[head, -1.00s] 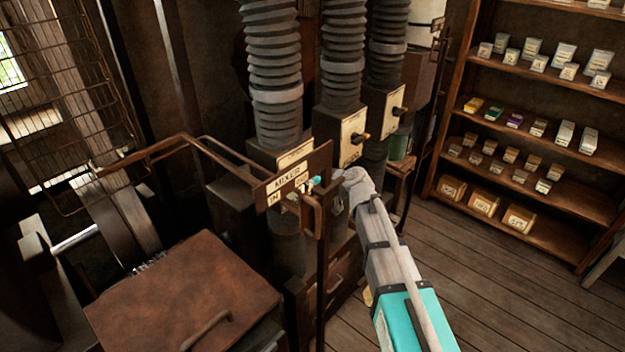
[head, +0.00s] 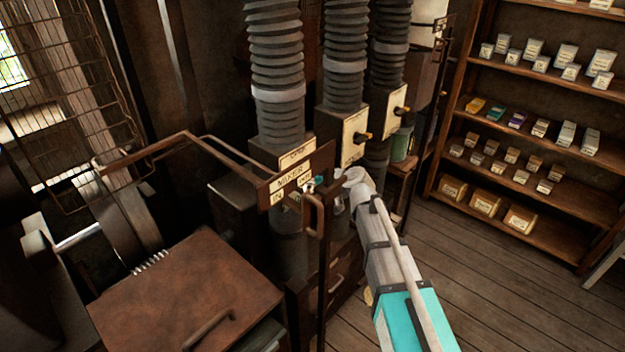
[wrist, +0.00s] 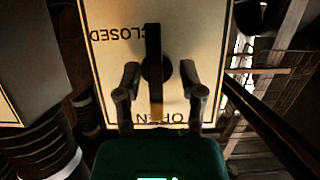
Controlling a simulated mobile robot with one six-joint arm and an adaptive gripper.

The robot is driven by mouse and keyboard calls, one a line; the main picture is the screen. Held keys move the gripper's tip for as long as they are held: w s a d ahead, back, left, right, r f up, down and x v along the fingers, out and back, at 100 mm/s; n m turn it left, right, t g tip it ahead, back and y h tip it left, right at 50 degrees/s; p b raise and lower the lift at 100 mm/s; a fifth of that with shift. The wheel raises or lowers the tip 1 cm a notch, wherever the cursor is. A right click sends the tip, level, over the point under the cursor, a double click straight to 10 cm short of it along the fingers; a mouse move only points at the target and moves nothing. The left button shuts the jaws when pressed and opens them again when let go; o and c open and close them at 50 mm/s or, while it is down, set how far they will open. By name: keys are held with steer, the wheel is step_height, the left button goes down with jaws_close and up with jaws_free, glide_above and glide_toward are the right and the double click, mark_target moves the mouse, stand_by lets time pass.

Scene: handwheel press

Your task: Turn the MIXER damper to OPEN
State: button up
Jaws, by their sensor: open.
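In the wrist view, a pale damper plate (wrist: 108,62) fills the middle, with CLOSED and OPEN printed upside down. Its dark lever (wrist: 153,48) has a yellow tip pointing down at the word OPEN and covering part of it. My gripper (wrist: 160,98) is open, one finger on each side of the lever's tip end; contact cannot be told. In the head view, my gripper (head: 314,185) is at a brown panel with a MIXER label (head: 291,178). The lever cannot be made out clearly there, behind the panel's edge and my gripper.
A brown handle (head: 315,215) and post stand close to my gripper. Two other damper boxes (head: 355,135) with yellow-tipped levers are behind, under ribbed hoses. A rusty-topped cabinet (head: 185,285) is front left. A shelf (head: 530,150) is at the right, with open floor before it.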

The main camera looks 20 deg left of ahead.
steer(key=shift+d, duration=0.1)
steer(key=shift+d+f, duration=0.15)
steer(key=shift+d, duration=0.05)
steer(key=s+d+f+m+g+h+b, duration=0.1)
steer(key=s+d+f+m+h, duration=0.3)
steer(key=d, duration=1)
steer(key=s+d+f+m+g+h+b, duration=0.1)
steer(key=s+d+f+m+h, duration=0.3)
steer(key=d, duration=1.1)
steer(key=s+d+f+m+g+h+b, duration=0.1)
steer(key=s+d+f+m+g+h, duration=0.2)
steer(key=s+d, duration=0.5)
steer(key=d+f+m+h, duration=0.1)
steer(key=d+f+m, duration=0.1)
steer(key=d, duration=0.5)
steer(key=shift+s+f+m+h, duration=0.15)
steer(key=shift+f+m+h, duration=0.15)
steer(key=shift+f, duration=0.25)
steer(key=shift+o, duration=0.4)
